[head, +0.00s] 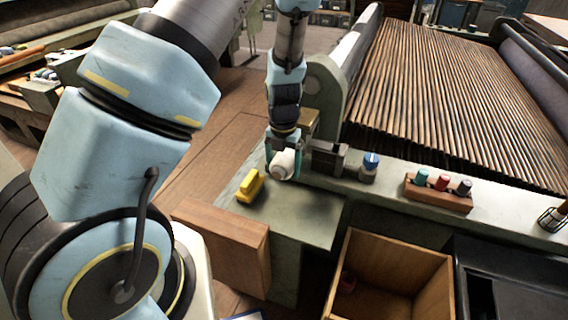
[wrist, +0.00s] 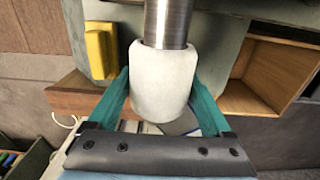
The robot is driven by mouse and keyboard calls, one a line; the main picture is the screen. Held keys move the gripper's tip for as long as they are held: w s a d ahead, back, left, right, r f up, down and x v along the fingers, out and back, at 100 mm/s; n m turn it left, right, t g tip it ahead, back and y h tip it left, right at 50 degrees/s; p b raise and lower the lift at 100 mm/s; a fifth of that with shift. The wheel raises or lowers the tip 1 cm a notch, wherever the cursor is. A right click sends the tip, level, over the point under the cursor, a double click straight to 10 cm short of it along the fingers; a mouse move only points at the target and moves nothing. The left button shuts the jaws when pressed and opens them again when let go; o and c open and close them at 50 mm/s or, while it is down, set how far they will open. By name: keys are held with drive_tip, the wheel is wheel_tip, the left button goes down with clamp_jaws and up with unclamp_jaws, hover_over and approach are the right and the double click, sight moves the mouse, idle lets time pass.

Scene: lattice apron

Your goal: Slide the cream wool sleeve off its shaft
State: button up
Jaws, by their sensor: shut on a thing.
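The cream wool sleeve (wrist: 162,78) is a thick pale roll around the lower end of a shiny metal shaft (wrist: 168,22) in the wrist view. The shaft still enters the sleeve's upper end. How far it reaches inside is hidden. My gripper (wrist: 162,108) is shut on the sleeve, with one teal finger against each side. In the head view my gripper (head: 284,168) is at the green bench, and the sleeve (head: 284,164) shows as a small pale cylinder between the fingers. The shaft is hard to make out there.
A yellow block-like object (head: 250,185) lies on the green apron left of my gripper. A dark box (head: 328,158), a blue-capped jar (head: 369,166) and a wooden rack of bobbins (head: 438,192) stand to the right. An open wooden bin (head: 402,250) is below, in front.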

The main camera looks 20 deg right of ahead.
drive_tip(key=s+a+b, duration=0.2)
drive_tip(key=s+a, duration=0.5)
drive_tip(key=s, duration=0.1)
drive_tip(key=shift+s+b, duration=0.2)
drive_tip(key=shift+b, duration=0.2)
idle(1.7)
idle(0.4)
drive_tip(key=shift+s+a+r+p, duration=0.65)
drive_tip(key=shift+s+a+r, duration=0.65)
drive_tip(key=shift+s+r, duration=0.25)
